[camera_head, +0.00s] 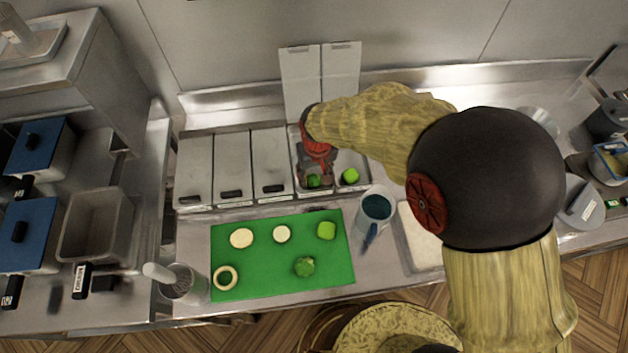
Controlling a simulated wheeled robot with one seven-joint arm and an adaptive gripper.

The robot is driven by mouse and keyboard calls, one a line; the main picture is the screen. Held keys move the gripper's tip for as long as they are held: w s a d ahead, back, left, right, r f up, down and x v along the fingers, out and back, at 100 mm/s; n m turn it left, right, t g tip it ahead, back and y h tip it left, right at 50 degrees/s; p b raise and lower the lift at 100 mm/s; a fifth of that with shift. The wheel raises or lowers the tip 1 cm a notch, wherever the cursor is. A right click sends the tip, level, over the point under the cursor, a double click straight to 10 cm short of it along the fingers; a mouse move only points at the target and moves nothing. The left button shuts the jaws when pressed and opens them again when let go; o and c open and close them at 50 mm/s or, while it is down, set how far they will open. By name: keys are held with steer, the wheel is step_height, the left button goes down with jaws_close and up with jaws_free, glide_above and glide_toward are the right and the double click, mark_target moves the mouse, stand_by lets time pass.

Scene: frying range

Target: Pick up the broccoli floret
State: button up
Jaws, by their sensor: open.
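My gripper (315,173) reaches down into an open compartment (298,155) of the metal bin row. It is open, with its fingertips close to a dark green piece (313,181) that looks like a broccoli floret. My fingers partly hide this piece, and I cannot tell whether they touch it. A rough green piece (305,266), which also looks like a floret, lies on the green cutting board (262,273), well below my gripper in the picture.
A bright green round piece (350,176) sits in the open compartment to the right. Closed lids (232,165) cover the left compartments; raised lids (300,80) stand behind. Pale slices (241,238) and a green chunk (326,230) lie on the board. A cup (375,205) stands beside it.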

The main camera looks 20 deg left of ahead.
step_height(320, 180, down, 2)
steer(key=shift+w+a+f, duration=0.1)
steer(key=shift+w+f, duration=0.05)
steer(key=shift+f, duration=0.1)
steer(key=c, duration=0.4)
steer(key=shift+c, duration=0.5)
steer(key=shift+r, duration=0.2)
